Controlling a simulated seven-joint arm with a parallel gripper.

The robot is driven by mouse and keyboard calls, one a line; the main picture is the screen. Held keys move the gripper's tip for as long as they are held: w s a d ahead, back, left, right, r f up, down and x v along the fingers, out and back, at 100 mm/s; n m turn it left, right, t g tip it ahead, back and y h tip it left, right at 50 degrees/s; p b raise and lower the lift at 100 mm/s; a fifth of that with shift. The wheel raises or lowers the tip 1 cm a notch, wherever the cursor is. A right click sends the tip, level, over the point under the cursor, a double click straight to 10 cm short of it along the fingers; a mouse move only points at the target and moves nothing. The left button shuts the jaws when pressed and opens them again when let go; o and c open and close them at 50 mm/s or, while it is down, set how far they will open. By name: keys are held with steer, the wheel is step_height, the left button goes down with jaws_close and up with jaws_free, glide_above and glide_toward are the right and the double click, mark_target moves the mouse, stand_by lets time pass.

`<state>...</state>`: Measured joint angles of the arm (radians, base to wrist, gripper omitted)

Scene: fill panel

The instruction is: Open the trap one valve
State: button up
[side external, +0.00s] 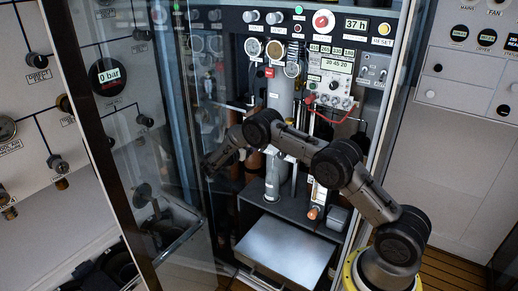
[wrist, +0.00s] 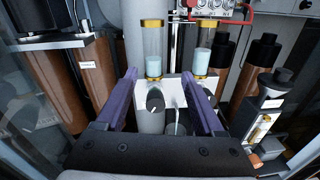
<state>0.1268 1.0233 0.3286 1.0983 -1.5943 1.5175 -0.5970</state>
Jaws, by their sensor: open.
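In the wrist view, a grey round knob (wrist: 154,101) with a dark top sits on a white block, below a glass tube (wrist: 153,48) with gold caps and pale blue contents. A second round fitting (wrist: 179,126) with a thin light lever stands to its right. No label is readable, so I cannot tell which one is the trap one valve. My gripper (wrist: 159,76) is open, its purple fingers on either side of the knob and block, with nothing held. In the side view, my gripper (side external: 216,160) is inside the cabinet, partly behind the glass door; the knob is hidden there.
A second gold-capped tube (wrist: 203,48) stands close to the right finger. Brown cylinders (wrist: 91,73) stand on the left, and dark-topped ones (wrist: 261,50) on the right. The open glass door (side external: 150,150) is beside my arm. A metal tray (side external: 283,250) lies below.

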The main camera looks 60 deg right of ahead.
steer(key=s+a+f+m+t, duration=0.1)
steer(key=a+f+m+t, duration=0.1)
steer(key=a+f+m, duration=0.65)
steer(key=w+d+r+n, duration=0.1)
steer(key=d+r+n, duration=0.1)
steer(key=d, duration=0.9)
steer(key=shift+d, duration=0.4)
steer(key=shift+n, duration=0.25)
jaws_close()
